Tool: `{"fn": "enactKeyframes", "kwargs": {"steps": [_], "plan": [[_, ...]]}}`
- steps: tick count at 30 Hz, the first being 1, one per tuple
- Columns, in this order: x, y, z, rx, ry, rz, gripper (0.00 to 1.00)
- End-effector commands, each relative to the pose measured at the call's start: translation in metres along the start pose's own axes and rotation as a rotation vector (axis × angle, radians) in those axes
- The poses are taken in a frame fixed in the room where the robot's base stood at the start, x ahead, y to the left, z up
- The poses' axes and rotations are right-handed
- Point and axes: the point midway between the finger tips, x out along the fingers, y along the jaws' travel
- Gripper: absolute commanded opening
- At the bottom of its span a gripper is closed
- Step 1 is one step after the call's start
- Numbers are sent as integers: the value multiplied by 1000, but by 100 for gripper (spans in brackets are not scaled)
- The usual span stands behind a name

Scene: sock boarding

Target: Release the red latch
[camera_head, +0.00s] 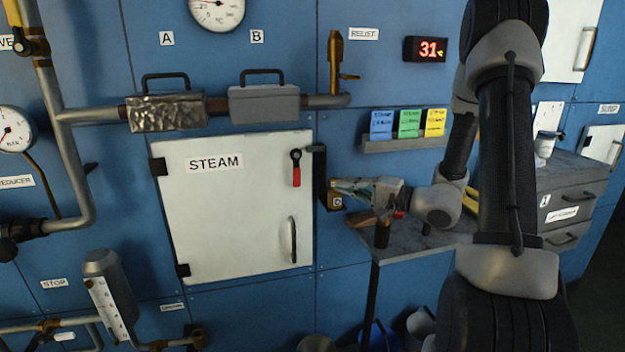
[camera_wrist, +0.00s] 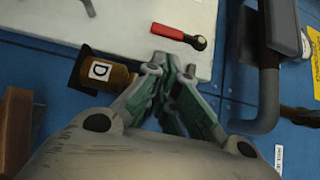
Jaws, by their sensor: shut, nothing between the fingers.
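The red latch (camera_head: 296,170) hangs straight down from a dark pivot near the upper right corner of the white STEAM door (camera_head: 230,215), which is closed. The red latch also shows in the wrist view (camera_wrist: 180,36), just beyond my fingertips, with a visible gap. My gripper (camera_head: 336,187) is right of the door edge, to the right of the latch and slightly lower. In the wrist view my gripper (camera_wrist: 173,62) has its green-padded fingers together, with nothing between them.
The door handle (camera_head: 292,240) is below the latch. A grey table (camera_head: 425,240) lies under my wrist.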

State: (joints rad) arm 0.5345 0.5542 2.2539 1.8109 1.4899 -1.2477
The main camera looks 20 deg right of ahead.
Motion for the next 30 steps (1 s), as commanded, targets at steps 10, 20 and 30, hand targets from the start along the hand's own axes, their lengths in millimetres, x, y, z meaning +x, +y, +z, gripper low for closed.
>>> {"fn": "enactKeyframes", "kwargs": {"steps": [10, 20, 30], "plan": [[36, 0, 2, -1, -6, 1, 0], [89, 0, 1, -1, -5, 2, 0], [100, 0, 1, 0, -2, 2, 0]]}}
